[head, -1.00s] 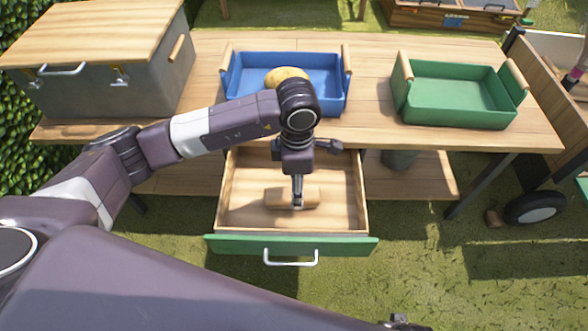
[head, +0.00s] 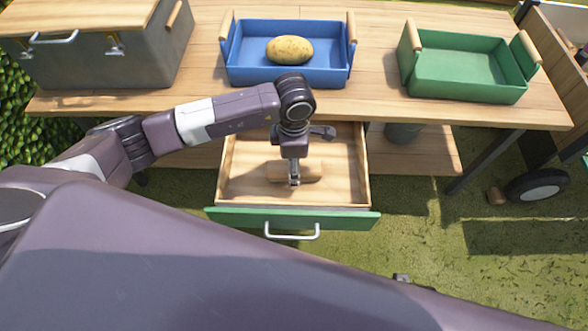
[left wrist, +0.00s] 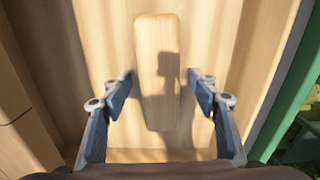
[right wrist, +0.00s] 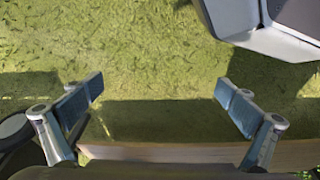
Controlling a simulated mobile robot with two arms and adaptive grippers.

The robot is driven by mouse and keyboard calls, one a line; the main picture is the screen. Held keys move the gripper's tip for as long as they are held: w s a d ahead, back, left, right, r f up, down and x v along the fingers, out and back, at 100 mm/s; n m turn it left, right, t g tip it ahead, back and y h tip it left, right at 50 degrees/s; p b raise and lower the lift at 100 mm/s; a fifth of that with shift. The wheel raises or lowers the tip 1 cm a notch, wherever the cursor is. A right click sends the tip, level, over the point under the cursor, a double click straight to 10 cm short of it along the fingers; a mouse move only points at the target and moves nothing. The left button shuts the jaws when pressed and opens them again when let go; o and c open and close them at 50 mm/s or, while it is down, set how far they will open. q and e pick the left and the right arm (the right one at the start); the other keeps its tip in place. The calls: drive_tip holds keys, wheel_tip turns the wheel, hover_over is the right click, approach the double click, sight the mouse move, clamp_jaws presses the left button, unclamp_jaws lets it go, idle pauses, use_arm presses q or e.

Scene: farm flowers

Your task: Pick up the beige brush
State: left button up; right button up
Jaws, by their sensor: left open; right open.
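The beige brush (head: 307,170) lies in the open drawer (head: 240,185); it looks like a rounded wooden block. In the left wrist view the brush (left wrist: 157,70) lies lengthwise between the fingers, with a shadow on it. My left gripper (head: 294,182) reaches down into the drawer over the brush and hides part of it in the head view. Its fingers (left wrist: 160,85) are open on both sides of the brush, with gaps visible. My right gripper (right wrist: 160,90) is open and empty over grass; it is not clearly visible in the head view.
On the table (head: 380,100) stand a blue crate (head: 250,75) holding a yellowish potato-like object (head: 289,50), a green crate (head: 460,92) and a grey box (head: 90,65) with a wooden lid. The drawer's green front (head: 240,218) and side walls surround the left gripper. A wheel (head: 538,187) stands at right.

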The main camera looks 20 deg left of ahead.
use_arm(q)
drive_tip(key=shift+c, duration=0.3)
drive_tip(key=shift+r, duration=0.1)
drive_tip(key=c, duration=1.3)
drive_tip(key=shift+o, duration=0.2)
wheel_tip(320, 180, up, 10)
drive_tip(key=shift+p, duration=0.55)
use_arm(e)
drive_tip(key=f, duration=0.1)
drive_tip(key=s+f, duration=0.2)
drive_tip(key=shift+d+f, duration=0.15)
drive_tip(key=shift+f, duration=0.1)
